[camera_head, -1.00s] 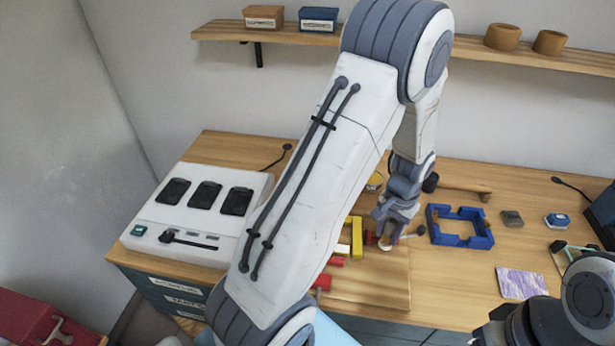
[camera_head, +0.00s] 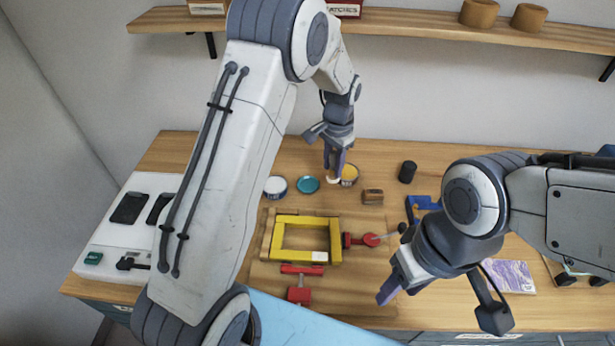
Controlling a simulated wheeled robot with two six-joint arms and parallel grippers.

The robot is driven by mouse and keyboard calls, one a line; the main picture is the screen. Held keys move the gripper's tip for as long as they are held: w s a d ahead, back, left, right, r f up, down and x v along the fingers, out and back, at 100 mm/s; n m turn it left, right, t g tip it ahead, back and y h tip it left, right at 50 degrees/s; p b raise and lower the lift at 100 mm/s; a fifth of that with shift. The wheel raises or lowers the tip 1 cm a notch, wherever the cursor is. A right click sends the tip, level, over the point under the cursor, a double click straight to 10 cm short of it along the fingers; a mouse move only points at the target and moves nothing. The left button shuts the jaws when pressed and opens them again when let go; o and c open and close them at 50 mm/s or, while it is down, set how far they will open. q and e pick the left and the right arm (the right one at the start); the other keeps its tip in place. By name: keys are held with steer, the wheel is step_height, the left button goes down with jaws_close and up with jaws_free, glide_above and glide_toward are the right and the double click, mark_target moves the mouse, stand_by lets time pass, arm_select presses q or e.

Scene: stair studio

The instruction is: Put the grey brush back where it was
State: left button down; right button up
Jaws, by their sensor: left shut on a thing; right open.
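My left gripper (camera_head: 335,166) is low over the back of the bench, pointing down beside a tin with yellow contents (camera_head: 350,175). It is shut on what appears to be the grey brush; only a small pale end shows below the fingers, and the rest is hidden. I cannot tell whether that end touches the tin or the bench. My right gripper (camera_head: 397,280) is open and empty over the right side of the wooden work board (camera_head: 345,290).
A yellow frame (camera_head: 335,240) lies on the board, with a red clamp (camera_head: 371,240) beside it and red parts (camera_head: 300,294) in front. A white-blue tin (camera_head: 275,187), teal disc (camera_head: 308,184), wooden block (camera_head: 373,196) and black cylinder (camera_head: 407,172) stand behind. A shelf (camera_head: 400,24) runs above.

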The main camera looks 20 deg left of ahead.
arm_select(q)
steer(key=w+a+f+p, duration=0.1)
steer(key=a+f, duration=0.2)
steer(key=w+a+f+p, duration=0.1)
steer(key=a+f+p, duration=0.1)
steer(key=f, duration=0.1)
steer(key=w+a+f+p, duration=0.1)
steer(key=a+f+p, duration=0.1)
steer(key=a+f, duration=0.1)
steer(key=shift+w+a+f, duration=0.1)
steer(key=shift+w+a, duration=0.2)
steer(key=shift+w, duration=0.05)
steer(key=shift+f, duration=0.25)
steer(key=shift+f, duration=0.1)
steer(key=shift+f, duration=0.15)
steer(key=c, duration=0.5)
jaws_free()
